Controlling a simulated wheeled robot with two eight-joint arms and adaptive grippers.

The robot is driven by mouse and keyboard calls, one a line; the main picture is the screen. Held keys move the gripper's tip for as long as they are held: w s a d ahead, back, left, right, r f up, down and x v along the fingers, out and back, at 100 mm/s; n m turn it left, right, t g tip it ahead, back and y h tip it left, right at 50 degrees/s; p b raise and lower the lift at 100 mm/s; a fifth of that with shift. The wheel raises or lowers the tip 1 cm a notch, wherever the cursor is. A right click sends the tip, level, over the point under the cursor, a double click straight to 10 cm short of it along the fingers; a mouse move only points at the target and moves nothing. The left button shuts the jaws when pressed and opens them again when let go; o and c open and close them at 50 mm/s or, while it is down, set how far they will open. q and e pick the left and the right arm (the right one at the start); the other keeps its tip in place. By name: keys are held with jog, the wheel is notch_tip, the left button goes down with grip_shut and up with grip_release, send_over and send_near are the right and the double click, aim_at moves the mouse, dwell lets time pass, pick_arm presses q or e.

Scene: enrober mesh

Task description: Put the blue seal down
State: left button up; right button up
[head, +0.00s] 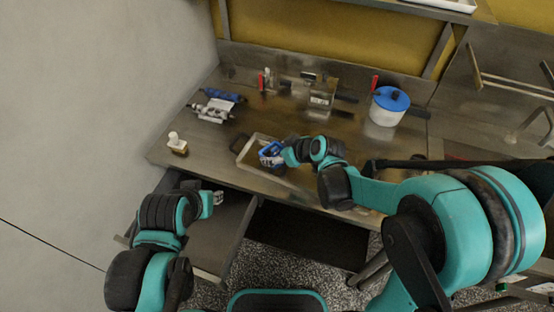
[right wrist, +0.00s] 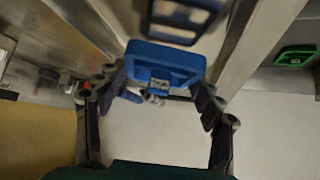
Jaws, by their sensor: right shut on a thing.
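In the head view the blue seal (head: 268,150) is small, at or just above a shallow tray (head: 243,162) on the steel counter. My right gripper (head: 281,156) is shut on it there and partly hides it. I cannot tell whether the seal touches the tray. My left gripper (head: 216,198) is at the counter's front edge, by an open drawer, away from the seal; its fingers are too small to read.
A white tub with a blue lid (head: 388,106) stands at the back right. A metal device (head: 212,110) and a small white-topped bottle (head: 177,143) are on the left. A metal box (head: 321,93) stands behind the tray. An open drawer (head: 222,235) juts out in front. A green thing (right wrist: 295,55) shows in the right wrist view.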

jog(key=shift+f+b, duration=0.45)
jog(key=shift+f, duration=1)
jog(key=shift+f, duration=0.1)
jog(key=o, duration=0.8)
jog(key=shift+o, duration=0.2)
jog(key=shift+r, duration=0.3)
jog(key=s+d+r+m+h+p, duration=0.2)
jog(key=s+d+r, duration=0.4)
jog(key=s+d, duration=0.3)
jog(key=s+d+r+m+h+p, duration=0.2)
jog(key=s+d+r+m+h, duration=0.2)
jog(key=s+d, duration=0.5)
notch_tip(320, 180, up, 3)
jog(key=s+m, duration=0.1)
jog(key=m, duration=0.2)
jog(key=shift+s+d+f+t, duration=0.15)
jog(key=shift+s+d+t, duration=0.1)
jog(key=shift+d+t, duration=0.1)
